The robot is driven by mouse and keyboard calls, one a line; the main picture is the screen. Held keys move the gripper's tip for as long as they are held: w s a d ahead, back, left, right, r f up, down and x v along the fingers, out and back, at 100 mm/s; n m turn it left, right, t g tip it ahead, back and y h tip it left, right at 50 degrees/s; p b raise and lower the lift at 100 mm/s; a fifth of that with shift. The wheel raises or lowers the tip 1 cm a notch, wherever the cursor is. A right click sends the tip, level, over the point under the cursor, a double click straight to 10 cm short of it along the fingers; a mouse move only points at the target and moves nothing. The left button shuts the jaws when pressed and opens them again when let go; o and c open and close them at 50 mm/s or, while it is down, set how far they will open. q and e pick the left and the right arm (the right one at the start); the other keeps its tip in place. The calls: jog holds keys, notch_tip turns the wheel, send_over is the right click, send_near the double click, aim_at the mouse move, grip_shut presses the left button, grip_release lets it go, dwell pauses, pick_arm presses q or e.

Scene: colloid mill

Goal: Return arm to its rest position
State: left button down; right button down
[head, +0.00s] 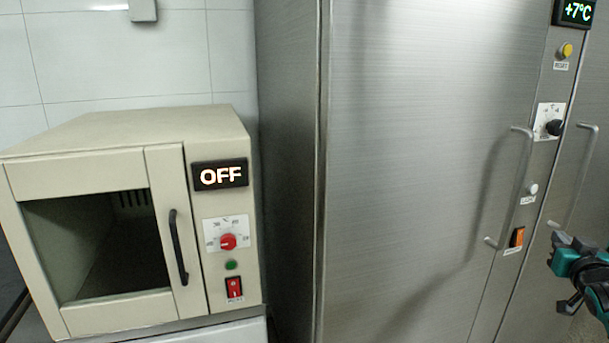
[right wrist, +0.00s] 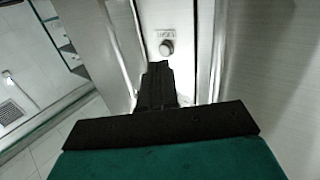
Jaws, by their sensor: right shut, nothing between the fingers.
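My right gripper (head: 557,245), teal and black, is at the right edge of the head view, in front of the steel cabinet (head: 420,150). Its black fingers (right wrist: 157,75) are together and empty in the right wrist view, pointing at a panel with a round pale button (right wrist: 166,48). From these views I cannot tell how far the fingertips are from the panel. Most of the right arm is outside the head view. My left gripper is in neither view.
Long door handles (head: 513,188) (head: 577,175) stick out near my right gripper. Between them are a black knob (head: 554,128), a white button (head: 533,188) and an orange switch (head: 517,237). A display (head: 577,12) reads +7°C. A beige oven (head: 120,135) at left reads OFF.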

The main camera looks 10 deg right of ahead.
jog(key=s+a+f+n+g+y, duration=0.1)
jog(key=a+f+n+y, duration=0.3)
jog(key=a+f, duration=0.95)
jog(key=s+a+f+n+g+y, duration=0.1)
jog(key=s+a+f+y, duration=0.2)
jog(key=a, duration=0.4)
jog(key=s+a+f+n, duration=0.1)
jog(key=s+a+f, duration=0.1)
jog(key=a+f, duration=0.4)
jog(key=s+a+f+n+g+y, duration=0.1)
jog(key=s+a+f+y, duration=0.15)
jog(key=a, duration=0.55)
jog(key=s+a+y, duration=0.1)
jog(key=s+a, duration=0.3)
jog(key=a, duration=0.3)
jog(key=s+a+f+n+g+y, duration=0.1)
jog(key=s+a, duration=0.3)
jog(key=a, duration=0.4)
jog(key=shift+s+f+n, duration=0.2)
jog(key=shift+s+n, duration=0.1)
jog(key=shift+s, duration=0.05)
